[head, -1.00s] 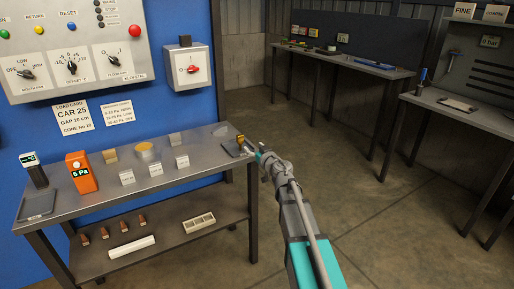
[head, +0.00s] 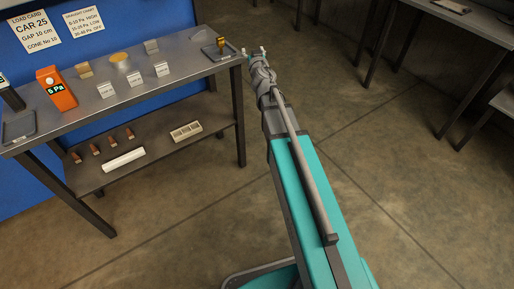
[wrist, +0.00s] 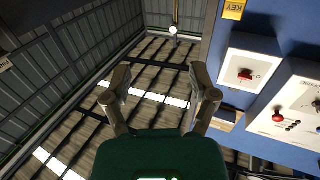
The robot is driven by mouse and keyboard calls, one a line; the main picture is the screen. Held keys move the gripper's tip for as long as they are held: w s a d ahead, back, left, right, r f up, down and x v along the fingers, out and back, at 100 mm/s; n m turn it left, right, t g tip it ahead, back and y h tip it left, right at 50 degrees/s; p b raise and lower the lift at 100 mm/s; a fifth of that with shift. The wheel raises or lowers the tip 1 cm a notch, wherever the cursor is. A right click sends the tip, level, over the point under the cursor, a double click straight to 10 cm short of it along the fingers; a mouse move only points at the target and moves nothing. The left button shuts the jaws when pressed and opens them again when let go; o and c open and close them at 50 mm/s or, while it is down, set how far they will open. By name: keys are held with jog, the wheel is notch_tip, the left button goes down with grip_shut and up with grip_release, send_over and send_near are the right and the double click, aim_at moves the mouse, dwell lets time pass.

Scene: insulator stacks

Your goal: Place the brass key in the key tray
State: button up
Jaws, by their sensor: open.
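A small brass-coloured piece, which looks like the brass key (head: 221,42), stands out upright at the dark key tray (head: 211,54). The tray lies at the right end of the steel table top. The key appears to be in or over the tray; its lower end is too small to make out. My gripper (head: 256,50) is just right of the table's end, apart from the key and tray. In the wrist view my gripper (wrist: 160,80) has its two fingers spread with nothing between them. Neither key nor tray shows there.
The table also bears an orange meter (head: 56,88), a brass disc (head: 119,57) and several small cards. The lower shelf holds a white bar (head: 124,159) and a slotted block (head: 186,131). Open floor lies right of the table. The wrist view shows a yellow KEY label (wrist: 235,9).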

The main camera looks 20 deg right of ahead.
jog(key=s+d+f+m+g+h, duration=0.35)
jog(key=s+f+g, duration=0.55)
jog(key=s+f, duration=0.3)
jog(key=s+a+f+n+g+y, duration=0.2)
jog(key=s+a+f+g, duration=0.1)
jog(key=s, duration=0.6)
jog(key=s+a+f+n+g+y, duration=0.2)
jog(key=s+a+g, duration=0.4)
jog(key=s, duration=0.3)
jog(key=shift+a+f+y, duration=0.65)
jog(key=shift+a+f, duration=0.1)
jog(key=shift+a, duration=0.1)
jog(key=shift+n, duration=0.25)
